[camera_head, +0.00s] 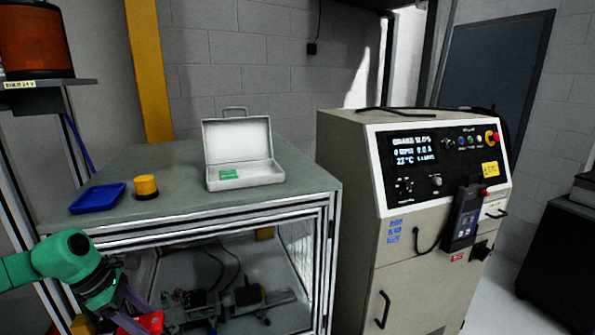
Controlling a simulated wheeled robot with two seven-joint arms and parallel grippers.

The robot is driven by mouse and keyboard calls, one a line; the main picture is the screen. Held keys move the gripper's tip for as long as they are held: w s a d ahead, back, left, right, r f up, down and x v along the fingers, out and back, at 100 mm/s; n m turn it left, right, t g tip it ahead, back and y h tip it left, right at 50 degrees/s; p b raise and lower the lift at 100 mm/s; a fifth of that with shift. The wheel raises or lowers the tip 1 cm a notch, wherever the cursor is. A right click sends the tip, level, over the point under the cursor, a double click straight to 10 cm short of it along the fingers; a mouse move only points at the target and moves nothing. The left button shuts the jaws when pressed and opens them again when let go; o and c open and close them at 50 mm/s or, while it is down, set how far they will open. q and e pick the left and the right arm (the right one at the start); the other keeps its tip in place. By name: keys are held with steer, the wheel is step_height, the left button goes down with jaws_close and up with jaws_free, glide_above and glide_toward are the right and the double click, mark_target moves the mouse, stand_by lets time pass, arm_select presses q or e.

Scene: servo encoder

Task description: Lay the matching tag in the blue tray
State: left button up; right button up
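The blue tray (97,198) lies on the left of the grey-green bench top and looks empty. A green tag-like piece (229,174) lies inside the open white case (245,183), towards its left. My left arm comes in from the lower left, and its gripper (138,311) is low in front of the bench, below the tray. A red piece (150,322) shows right at this gripper, cut by the bottom edge. I cannot tell whether the fingers hold it or only overlap it. My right gripper is out of view.
A yellow cylinder (146,187) stands just right of the tray. Below the bench top (190,195), a framed enclosure holds dark parts and wires (240,295). A beige cabinet with a lit display (415,147) stands right. Bench top is clear between cylinder and case.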

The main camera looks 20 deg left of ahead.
arm_select(q)
steer(key=d+f+m+g+y+b, duration=0.1)
steer(key=d+f+m+g, duration=0.2)
steer(key=d+m, duration=1)
steer(key=d+f+m+g+y+b, duration=0.1)
steer(key=d+f+m+g, duration=0.3)
steer(key=d+f+m, duration=0.5)
steer(key=w+d+m+y, duration=0.1)
steer(key=d+m, duration=0.2)
steer(key=d, duration=0.2)
steer(key=shift+d+f+m+y, duration=0.2)
steer(key=shift+m+y, duration=0.1)
steer(key=shift+m, duration=0.1)
steer(key=shift+s, duration=0.1)
steer(key=shift+d, duration=0.1)
